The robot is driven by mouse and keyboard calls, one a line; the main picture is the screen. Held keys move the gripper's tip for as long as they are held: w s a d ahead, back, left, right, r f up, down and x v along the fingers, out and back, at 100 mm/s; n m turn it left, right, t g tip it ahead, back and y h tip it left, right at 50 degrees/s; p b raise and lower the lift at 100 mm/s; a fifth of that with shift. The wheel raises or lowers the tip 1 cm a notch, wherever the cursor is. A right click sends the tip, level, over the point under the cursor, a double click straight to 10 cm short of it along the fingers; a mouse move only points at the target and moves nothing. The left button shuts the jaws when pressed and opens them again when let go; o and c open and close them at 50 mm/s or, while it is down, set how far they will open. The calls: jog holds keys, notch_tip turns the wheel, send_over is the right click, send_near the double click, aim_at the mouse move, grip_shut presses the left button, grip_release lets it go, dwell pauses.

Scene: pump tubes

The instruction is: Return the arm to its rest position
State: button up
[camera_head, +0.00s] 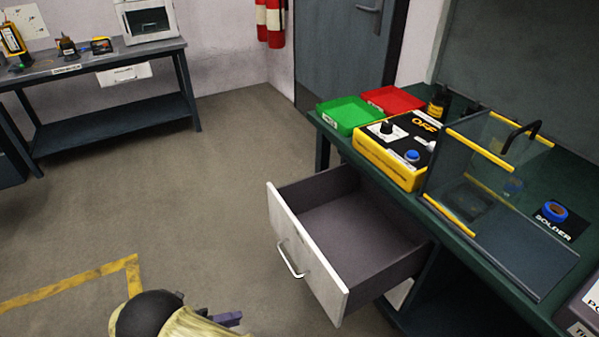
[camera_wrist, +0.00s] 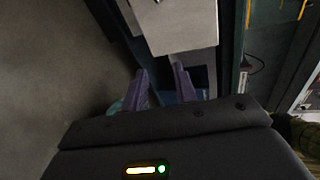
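My gripper (camera_wrist: 161,72) shows in the wrist view as two purple fingers standing apart with nothing between them. In the head view my arm is at the bottom edge, low over the floor, left of the open drawer. A purple part of my gripper (camera_head: 228,318) shows there; most of it is cut off by the frame. The drawer (camera_head: 309,264) is pulled out from the green workbench (camera_head: 575,208) and looks empty. Its pale front also shows in the wrist view (camera_wrist: 180,22), beyond my fingertips and apart from them.
The bench carries a green tray (camera_head: 349,115), a red tray (camera_head: 392,100), a yellow control box (camera_head: 392,160), a clear-walled enclosure (camera_head: 470,165) and a blue solder spool (camera_head: 555,210). Another table (camera_head: 100,63) stands at the back left. The floor between is clear, with yellow tape (camera_head: 65,284).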

jog(key=w+d+r+m+g+y, duration=0.35)
jog(key=d+r+m, duration=0.25)
jog(key=d+m, duration=0.25)
jog(key=w+d+r+m+g+y, duration=0.3)
jog(key=d+r+m+g+y, duration=0.15)
jog(key=d+m, duration=0.4)
jog(key=s+d+r+m+t+y, duration=0.25)
jog(key=d+r+m, duration=0.45)
jog(key=m, duration=0.4)
jog(key=s+d+r+m+t+y, duration=0.25)
jog(key=d+r+m, duration=0.25)
jog(key=d+m, duration=0.55)
notch_tip(320, 180, up, 24)
jog(key=a+m+p, duration=0.1)
jog(key=p, duration=2.3)
jog(key=shift+s+a+y, duration=0.15)
jog(key=shift+s+y, duration=0.1)
jog(key=shift+y, duration=0.05)
